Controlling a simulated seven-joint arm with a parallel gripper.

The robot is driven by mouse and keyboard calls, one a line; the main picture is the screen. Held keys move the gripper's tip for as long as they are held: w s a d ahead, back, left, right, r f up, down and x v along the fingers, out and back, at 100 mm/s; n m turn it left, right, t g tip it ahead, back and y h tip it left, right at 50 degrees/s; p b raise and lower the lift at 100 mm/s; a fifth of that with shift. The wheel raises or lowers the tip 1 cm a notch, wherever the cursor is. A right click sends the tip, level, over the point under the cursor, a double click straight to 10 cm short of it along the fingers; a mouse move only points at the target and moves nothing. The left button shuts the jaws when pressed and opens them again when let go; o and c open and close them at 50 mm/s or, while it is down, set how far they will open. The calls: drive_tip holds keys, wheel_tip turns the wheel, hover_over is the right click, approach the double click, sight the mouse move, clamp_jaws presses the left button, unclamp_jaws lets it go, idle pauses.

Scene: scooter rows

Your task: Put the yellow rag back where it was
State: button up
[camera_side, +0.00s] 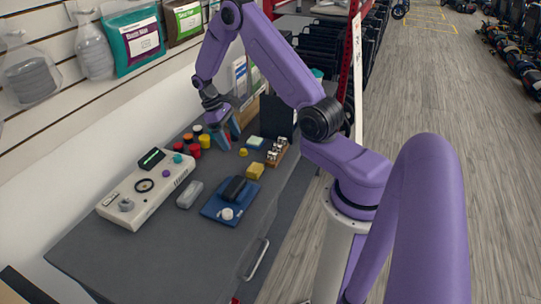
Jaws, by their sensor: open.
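A yellow folded block (255,171) lies on the grey worktop, to the right of the middle. It looks like the yellow rag, but it is too small to be sure. A much smaller yellow piece (243,152) lies a little behind it. My gripper (221,138) is open and points down over the back of the worktop, by some blue and red upright items. It is apart from the yellow block, up and to the left of it. The fingertips are small and partly lost against those items, so any contact there cannot be told.
A white tester panel (147,188), a grey case (190,194) and a blue scale-like device (230,201) stand on the worktop (150,258). The front worktop is clear.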

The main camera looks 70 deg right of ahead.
drive_tip(key=s+a+r+n+t, duration=0.1)
drive_tip(key=s+a+r+n, duration=0.2)
drive_tip(key=a+r, duration=0.5)
drive_tip(key=s+a+r+n+t, duration=0.2)
drive_tip(key=s+a+r, duration=0.15)
drive_tip(key=a, duration=0.75)
drive_tip(key=s+a+r+n, duration=0.2)
drive_tip(key=s+n, duration=0.1)
drive_tip(key=s, duration=0.7)
drive_tip(key=s+a+r+n+t+y, duration=0.1)
drive_tip(key=s+a+r+n, duration=0.2)
drive_tip(key=s, duration=0.8)
drive_tip(key=shift+a, duration=0.25)
drive_tip(key=shift+w, duration=0.1)
